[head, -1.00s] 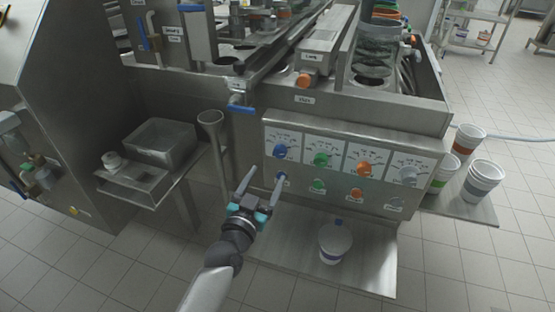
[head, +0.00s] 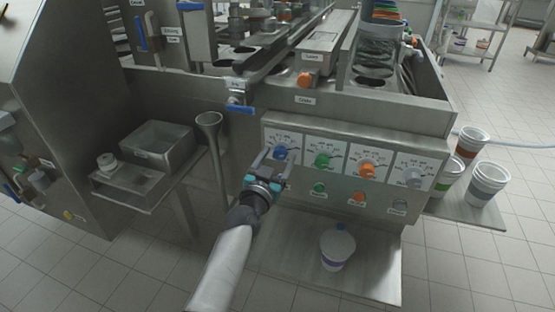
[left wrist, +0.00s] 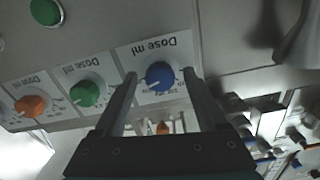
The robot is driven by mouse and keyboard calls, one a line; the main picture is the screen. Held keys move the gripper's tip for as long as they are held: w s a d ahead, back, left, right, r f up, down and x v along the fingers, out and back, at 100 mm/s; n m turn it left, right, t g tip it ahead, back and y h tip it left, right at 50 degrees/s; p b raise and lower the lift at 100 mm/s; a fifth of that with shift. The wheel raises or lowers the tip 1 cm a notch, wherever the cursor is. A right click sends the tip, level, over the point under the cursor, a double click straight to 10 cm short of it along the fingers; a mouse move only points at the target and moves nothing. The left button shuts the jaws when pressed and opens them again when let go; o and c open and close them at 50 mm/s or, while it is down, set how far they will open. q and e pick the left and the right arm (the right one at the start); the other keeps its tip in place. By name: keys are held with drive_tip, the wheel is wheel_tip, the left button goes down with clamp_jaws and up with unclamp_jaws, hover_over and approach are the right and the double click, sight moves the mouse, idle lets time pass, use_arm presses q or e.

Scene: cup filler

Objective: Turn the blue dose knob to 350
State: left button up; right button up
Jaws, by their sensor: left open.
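The blue dose knob (head: 281,153) is at the left end of a row of dose dials on the machine's front panel. It also shows in the left wrist view (left wrist: 159,77), upside down, with a white pointer mark and a printed "Dose ml" scale too small to read. My left gripper (head: 270,157) is open in front of the blue knob. In the left wrist view its two fingers (left wrist: 157,85) point at the knob, one on each side, and I cannot tell whether they touch it. My right gripper does not show.
Green (head: 323,160), orange (head: 367,171) and grey (head: 412,177) dose knobs are to the right. Smaller buttons sit below, including a green one (head: 319,188). A white container (head: 337,250) stands on the shelf below. A metal funnel pipe (head: 210,120) stands left of the panel.

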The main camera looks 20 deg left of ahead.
use_arm(q)
clamp_jaws()
idle(0.6)
